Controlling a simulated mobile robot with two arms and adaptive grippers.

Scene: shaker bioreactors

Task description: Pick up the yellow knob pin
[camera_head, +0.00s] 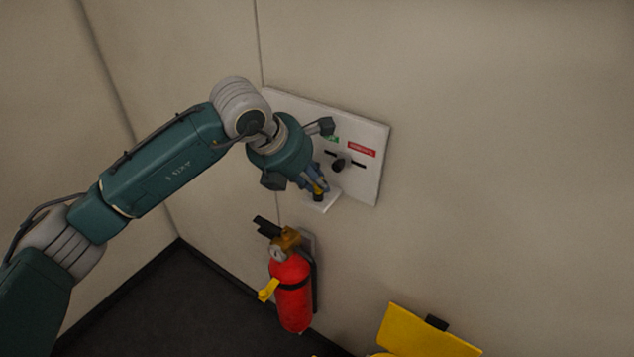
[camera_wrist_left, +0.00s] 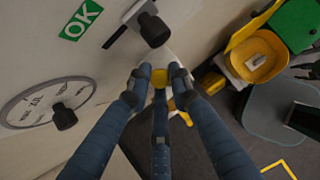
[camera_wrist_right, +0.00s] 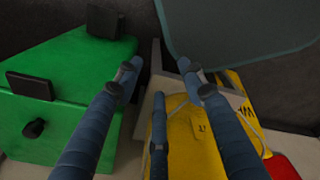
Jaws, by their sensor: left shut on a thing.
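The yellow knob pin (camera_head: 319,189) is at the small white shelf (camera_head: 328,203) below the white wall panel (camera_head: 370,181). My left gripper (camera_head: 316,184) is shut on it from above. In the left wrist view, the yellow top of the pin (camera_wrist_left: 159,79) shows between the blue fingers of my left gripper (camera_wrist_left: 160,84); the fingers hide most of it. I cannot tell whether the pin touches the shelf. My right gripper (camera_wrist_right: 159,80) is open and empty in the right wrist view; it is not in the head view.
The panel has a black knob (camera_head: 338,164) and a red label (camera_head: 361,149). A round dial (camera_wrist_left: 45,103) and green OK label (camera_wrist_left: 82,20) are near the left gripper. A red fire extinguisher (camera_head: 290,290) hangs below. A green box (camera_wrist_right: 70,95) is beside the right gripper.

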